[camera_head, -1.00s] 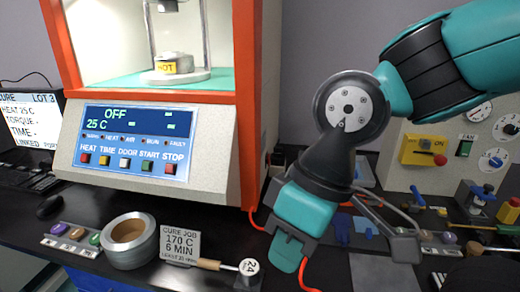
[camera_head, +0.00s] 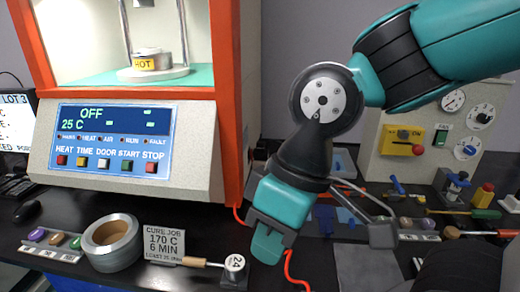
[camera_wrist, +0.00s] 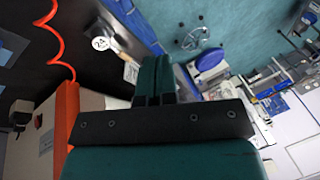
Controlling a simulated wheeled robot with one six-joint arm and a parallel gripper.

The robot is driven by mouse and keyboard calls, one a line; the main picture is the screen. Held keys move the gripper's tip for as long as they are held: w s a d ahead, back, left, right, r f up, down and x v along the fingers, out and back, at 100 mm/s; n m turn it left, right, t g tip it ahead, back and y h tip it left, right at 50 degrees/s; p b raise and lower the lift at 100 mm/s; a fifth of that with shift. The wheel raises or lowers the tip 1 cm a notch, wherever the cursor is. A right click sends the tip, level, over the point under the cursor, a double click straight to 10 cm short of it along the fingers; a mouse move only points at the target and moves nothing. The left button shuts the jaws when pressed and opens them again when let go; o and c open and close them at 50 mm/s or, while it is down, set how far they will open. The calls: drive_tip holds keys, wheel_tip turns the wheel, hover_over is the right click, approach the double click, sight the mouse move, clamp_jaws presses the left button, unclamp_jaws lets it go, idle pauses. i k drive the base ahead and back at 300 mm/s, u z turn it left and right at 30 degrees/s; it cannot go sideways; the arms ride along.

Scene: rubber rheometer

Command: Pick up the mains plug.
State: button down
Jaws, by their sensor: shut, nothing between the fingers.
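I cannot make out the mains plug in either view. An orange-red cord (camera_head: 291,265) shows just below and right of my gripper (camera_head: 267,245) in the head view, and passes behind it. The same colour of cord (camera_wrist: 62,45) runs wavy down to the machine's side in the wrist view. My gripper's teal fingers are together and empty, pointing down in front of the machine's right corner; they also show in the wrist view (camera_wrist: 154,70). My gripper hides part of the bench behind it.
The rheometer (camera_head: 200,150) stands left of my gripper. A control box (camera_head: 400,165) and several small tools stand at right.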

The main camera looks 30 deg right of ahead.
sight(260, 145)
drive_tip(key=z, duration=3.35)
drive_tip(key=k, duration=1.9)
drive_tip(key=u, duration=2.2)
drive_tip(key=i, duration=1)
drive_tip(key=z, duration=0.05)
